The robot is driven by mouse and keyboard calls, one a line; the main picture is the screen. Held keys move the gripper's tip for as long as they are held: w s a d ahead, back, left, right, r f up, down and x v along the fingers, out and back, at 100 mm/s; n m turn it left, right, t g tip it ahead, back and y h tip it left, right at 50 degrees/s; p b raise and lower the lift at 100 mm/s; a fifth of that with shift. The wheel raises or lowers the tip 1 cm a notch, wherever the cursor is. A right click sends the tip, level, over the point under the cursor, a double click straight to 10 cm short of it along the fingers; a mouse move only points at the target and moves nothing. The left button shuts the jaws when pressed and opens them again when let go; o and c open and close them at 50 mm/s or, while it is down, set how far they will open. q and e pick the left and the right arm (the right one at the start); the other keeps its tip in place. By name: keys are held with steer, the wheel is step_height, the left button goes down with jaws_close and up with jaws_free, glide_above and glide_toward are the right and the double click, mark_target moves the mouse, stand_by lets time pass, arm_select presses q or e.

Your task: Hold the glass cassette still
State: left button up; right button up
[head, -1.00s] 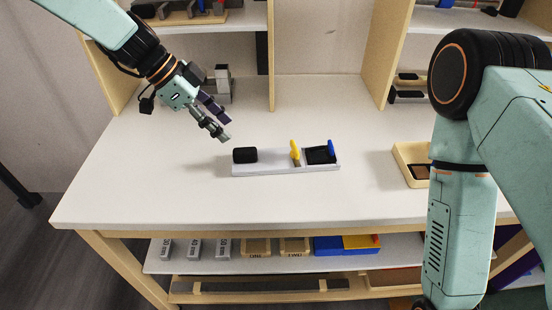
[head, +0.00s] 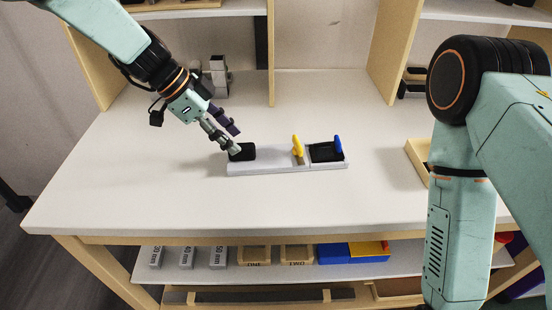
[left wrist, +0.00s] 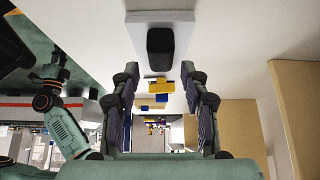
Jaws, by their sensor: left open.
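A pale grey holder (head: 268,167) lies on the white table. It bears a black block (head: 245,152) at its left end, an upright yellow piece (head: 298,147), and a dark square recess (head: 322,153) beside an upright blue piece (head: 338,145). I cannot tell for certain which part is the glass cassette. My left gripper (head: 234,143) reaches down to the black block's left end; contact is unclear. In the left wrist view the gripper (left wrist: 160,84) is open and empty, with the black block (left wrist: 160,50) ahead between its fingers. My right gripper is out of view.
A pale tray (head: 416,158) stands to the right, partly hidden by my right arm. Grey metal parts (head: 217,76) stand at the back left. The table's front left is clear.

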mark_target(241, 146)
arm_select(q)
steer(key=shift+b+x, duration=0.3)
steer(key=shift+x, duration=0.7)
steer(key=shift+s+d+f+b, duration=0.15)
steer(key=shift+d+f+b, duration=0.1)
steer(key=shift+f+b, duration=0.3)
steer(key=shift+w+d+f, duration=0.3)
steer(key=shift+d+f, duration=0.2)
steer(key=shift+f, duration=0.05)
steer(key=shift+s+a+r, duration=0.15)
steer(key=shift+s, duration=0.05)
steer(key=shift+c, duration=0.3)
steer(key=shift+w, duration=0.2)
steer(key=c, duration=0.5)
steer(key=shift+s, duration=0.1)
steer(key=shift+c, duration=1.3)
steer(key=o, duration=0.4)
jaws_close()
